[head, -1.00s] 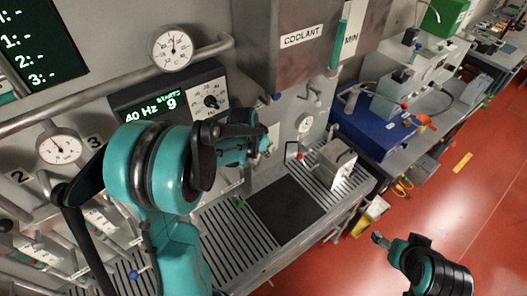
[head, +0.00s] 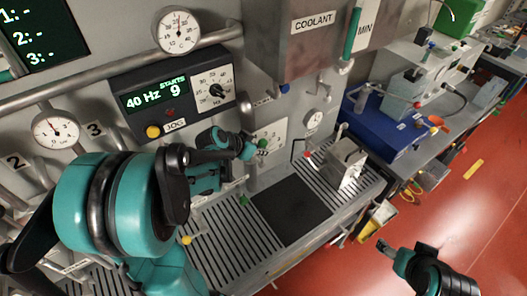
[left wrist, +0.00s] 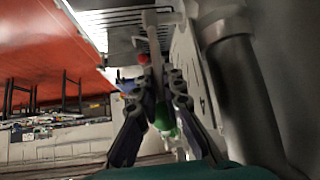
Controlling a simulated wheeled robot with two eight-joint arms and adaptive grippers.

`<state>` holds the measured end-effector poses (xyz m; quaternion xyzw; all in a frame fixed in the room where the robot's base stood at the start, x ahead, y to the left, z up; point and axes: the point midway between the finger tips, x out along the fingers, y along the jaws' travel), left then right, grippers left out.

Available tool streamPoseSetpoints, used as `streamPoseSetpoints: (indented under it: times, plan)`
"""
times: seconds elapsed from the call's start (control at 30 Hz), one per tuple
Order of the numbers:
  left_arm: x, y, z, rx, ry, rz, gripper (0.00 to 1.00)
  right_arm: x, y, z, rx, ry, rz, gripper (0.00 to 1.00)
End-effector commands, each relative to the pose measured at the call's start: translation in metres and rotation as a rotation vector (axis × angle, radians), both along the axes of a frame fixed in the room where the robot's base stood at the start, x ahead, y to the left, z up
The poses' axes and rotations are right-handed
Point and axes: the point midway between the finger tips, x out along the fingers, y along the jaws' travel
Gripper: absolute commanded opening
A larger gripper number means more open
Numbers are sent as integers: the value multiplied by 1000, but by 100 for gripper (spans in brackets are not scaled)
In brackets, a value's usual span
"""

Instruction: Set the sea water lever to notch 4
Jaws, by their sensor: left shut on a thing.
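A green-knobbed lever (head: 262,144) stands out from a pale plate on the wall panel, right of the JOG label. I take it for the sea water lever, but I cannot read its label or notch numbers. My left gripper (head: 247,150) is at this green knob. In the left wrist view the fingers (left wrist: 165,82) come together around the green knob (left wrist: 163,120), which is partly hidden between them. My right gripper (head: 384,247) hangs over the red floor at the lower right, away from the panel. Its finger opening is too small to judge.
A red-knobbed lever (head: 308,154) and a small gauge (head: 313,119) are to the right. A grey box (head: 346,162) stands on the slatted bench (head: 225,230) beside a dark mat (head: 290,210). The COOLANT tank (head: 310,45) hangs above.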

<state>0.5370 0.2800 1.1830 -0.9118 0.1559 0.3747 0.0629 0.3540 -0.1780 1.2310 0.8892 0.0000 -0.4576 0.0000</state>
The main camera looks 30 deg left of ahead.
Motion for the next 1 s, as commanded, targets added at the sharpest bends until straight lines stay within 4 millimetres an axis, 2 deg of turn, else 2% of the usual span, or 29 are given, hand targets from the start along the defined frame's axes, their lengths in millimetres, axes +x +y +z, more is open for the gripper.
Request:
streamPoseSetpoints:
  times: [0.1, 0.13, 0.2, 0.5, 0.63, 1.0]
  plan:
    - [4, 1, 4, -4, -8, 7, 0, 0, 0, 1, 0, 0, 0, 71]
    - [4, 1, 4, -4, -8, 7, 14, 0, 0, 1, 0, 0, 0, 71]
    - [3, 1, 4, -4, -7, 7, 30, 0, 0, 1, 0, 0, 0, 71]
    - [2, 1, 2, -3, -3, 4, 30, 0, 0, 1, 0, 0, 0, 71]
    - [-4, 3, 8, -2, -2, 6, 30, 0, 0, 1, 0, 0, 0, 71]
    - [-51, 20, 56, -2, -4, 8, 30, 0, 0, 1, 0, 0, 0, 71]
